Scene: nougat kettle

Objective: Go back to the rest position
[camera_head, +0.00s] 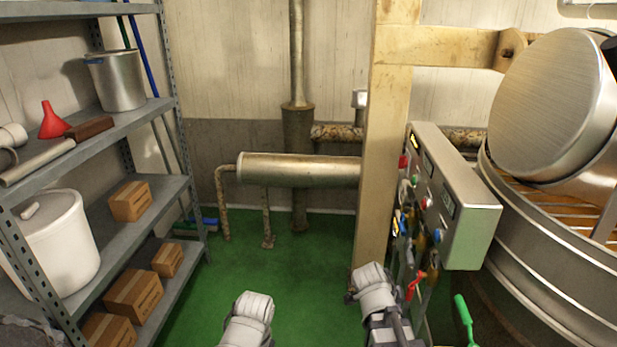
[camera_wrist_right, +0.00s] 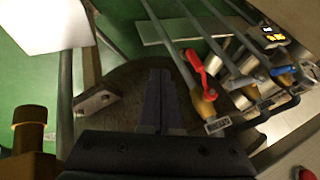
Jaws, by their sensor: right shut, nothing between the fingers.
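My right gripper (camera_wrist_right: 160,78) shows in the right wrist view with its two dark fingers together and nothing between them. It is beside a red-handled valve (camera_wrist_right: 200,70), apart from it as far as I can tell. In the head view, white links of my right arm show at the bottom, in front of the wooden post and left of the valves; its fingers cannot be made out there. A white link of my left arm shows at the bottom middle over the green floor. My left gripper is not in view.
A grey control box (camera_head: 472,235) and a large metal kettle (camera_head: 560,275) stand close on the right. A wooden post (camera_head: 385,150) rises beside my right arm. A grey shelf (camera_head: 150,115) with boxes stands on the left. The green floor (camera_head: 290,255) between is clear.

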